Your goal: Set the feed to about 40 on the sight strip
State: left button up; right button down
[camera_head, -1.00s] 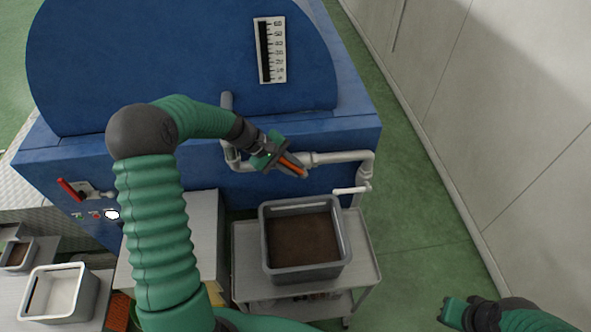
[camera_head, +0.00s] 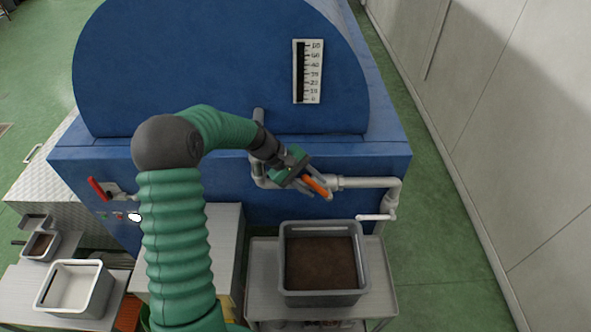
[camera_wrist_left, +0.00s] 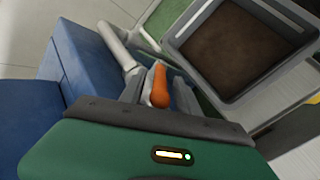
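The sight strip (camera_head: 307,72) is a white scale on the blue drum end, with numbers rising from 0 at the bottom. A dark column runs along nearly its full length; I cannot make out a separate level. An orange handle (camera_head: 316,185) sits by the pipe at the machine's front. My left gripper (camera_head: 313,183) is at this handle, its fingers on either side. In the left wrist view the handle (camera_wrist_left: 160,88) lies just beyond my palm, between grey finger parts. Whether the fingers press on it is unclear. My right gripper is out of view.
A grey crate of brown paste (camera_head: 320,297) stands on a cart (camera_head: 262,290) below the pipe outlet (camera_head: 375,217). A red lever (camera_head: 97,189) and buttons are at left on the blue machine. A white tub (camera_head: 98,296) stands lower left. Green floor is clear at right.

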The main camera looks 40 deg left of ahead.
pick_arm(q)
jog(key=b+v, duration=0.1)
jog(key=v, duration=1.3)
jog(key=shift+a+b, duration=0.25)
jog(key=shift+b, duration=0.05)
jog(key=s+d+f+m+g+y+b, duration=0.1)
jog(key=s+d+f+m+y, duration=0.2)
jog(key=s+d+f+m, duration=0.3)
jog(key=s+d+f+m+g+y, duration=0.1)
jog(key=s+d+f+m+y, duration=0.2)
jog(key=s+d+f+m, duration=0.4)
jog(key=shift+s+d+f+b, duration=0.5)
jog(key=shift+d+f, duration=0.8)
jog(key=shift+d, duration=2)
